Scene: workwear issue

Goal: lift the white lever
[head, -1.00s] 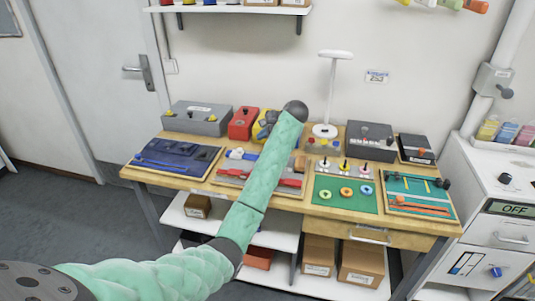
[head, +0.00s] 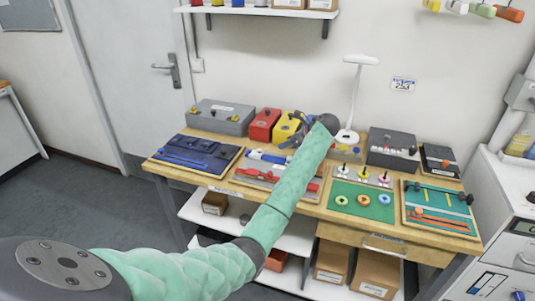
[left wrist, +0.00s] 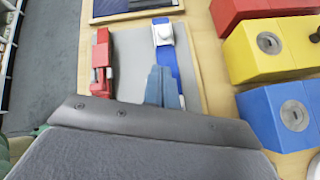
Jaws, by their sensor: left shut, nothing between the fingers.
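A white block-like lever end (left wrist: 163,33) sits on a blue strip on a grey board (left wrist: 135,50) in the left wrist view. In the head view it is a small white piece (head: 256,154) on the board in the middle of the bench. My left gripper (head: 291,142) is over the back of this board, partly hidden by my own arm. In the left wrist view its blue-grey fingers (left wrist: 162,86) are together and empty. They point along the blue strip towards the white piece, apart from it. My right gripper is in neither view.
A red clamp-like part (left wrist: 102,60) stands on the same board. Red, yellow (left wrist: 265,45) and blue (left wrist: 288,115) boxes stand close on the right in the left wrist view. A blue panel (head: 197,152) lies left on the bench, a green board (head: 362,200) right. A white lamp (head: 350,100) stands behind.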

